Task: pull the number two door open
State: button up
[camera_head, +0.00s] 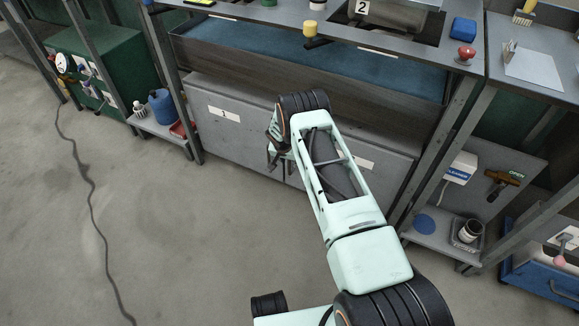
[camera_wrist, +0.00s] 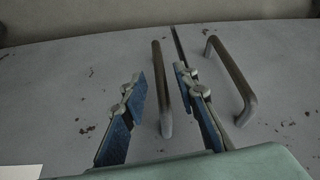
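The grey two-door cabinet under the sink has a left door (camera_head: 222,122) with a label reading 1. The right door, number two (camera_head: 385,165), has a label (camera_head: 363,163) partly hidden by my arm. My gripper (camera_head: 276,152) is at the cabinet front near the middle. In the wrist view, which looks upside down with floor at the top, my gripper (camera_wrist: 163,85) is open. Its fingers are on either side of one bar handle (camera_wrist: 164,110), apparently number two's, with gaps showing. The other handle (camera_wrist: 232,75) is outside the fingers. Both doors look shut.
The sink counter (camera_head: 270,14) overhangs above the doors. Metal legs (camera_head: 180,95) stand at the left, with a low shelf holding a blue jug (camera_head: 162,106). The floor (camera_head: 150,230) in front is clear except for a cable.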

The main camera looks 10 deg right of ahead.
aim_at(289, 162)
jog(key=shift+b+x, duration=0.5)
jog(key=shift+x, duration=1.15)
jog(key=shift+c, duration=0.4)
grip_shut()
